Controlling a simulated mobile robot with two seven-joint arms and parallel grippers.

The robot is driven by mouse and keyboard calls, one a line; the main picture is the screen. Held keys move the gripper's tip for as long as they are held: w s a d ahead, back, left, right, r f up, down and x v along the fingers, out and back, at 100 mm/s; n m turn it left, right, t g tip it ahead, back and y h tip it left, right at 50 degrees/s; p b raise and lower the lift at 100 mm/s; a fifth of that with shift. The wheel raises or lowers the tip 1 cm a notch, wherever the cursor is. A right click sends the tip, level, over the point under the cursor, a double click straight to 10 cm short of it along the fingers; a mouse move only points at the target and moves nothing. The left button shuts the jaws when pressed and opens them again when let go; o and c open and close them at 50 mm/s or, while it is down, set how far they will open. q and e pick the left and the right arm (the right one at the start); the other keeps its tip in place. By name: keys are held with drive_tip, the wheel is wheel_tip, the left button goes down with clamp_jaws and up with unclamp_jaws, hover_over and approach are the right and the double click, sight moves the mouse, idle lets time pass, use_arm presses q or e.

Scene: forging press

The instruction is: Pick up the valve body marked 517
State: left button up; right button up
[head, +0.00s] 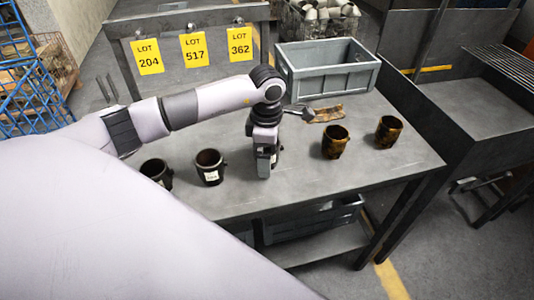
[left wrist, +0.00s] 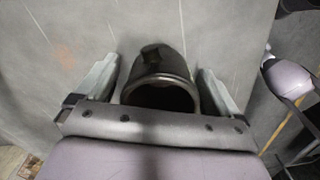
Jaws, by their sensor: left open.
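My left gripper (head: 265,170) is over the middle of the table, pointing down and open. In the left wrist view a dark valve body (left wrist: 160,82) sits between its two spread fingers (left wrist: 158,66), with a gap on each side. In the head view the gripper mostly hides this body. A dark valve body with a pale label (head: 209,168) stands to the left, and another dark one (head: 157,171) is partly hidden by my arm. Two brown valve bodies (head: 335,143) (head: 388,132) stand to the right. I cannot read a number on any body. My right gripper is not in view.
Yellow tags for lots 204 (head: 147,57), 517 (head: 194,50) and 362 (head: 239,43) hang on a rail behind the table (head: 300,190). A grey bin (head: 326,71) stands at the back, near a brown rag (head: 326,114). The table's front right is clear.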

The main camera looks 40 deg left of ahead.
use_arm(q)
drive_tip(key=c, duration=1.2)
drive_tip(key=shift+r, duration=0.1)
drive_tip(key=shift+c, duration=1.2)
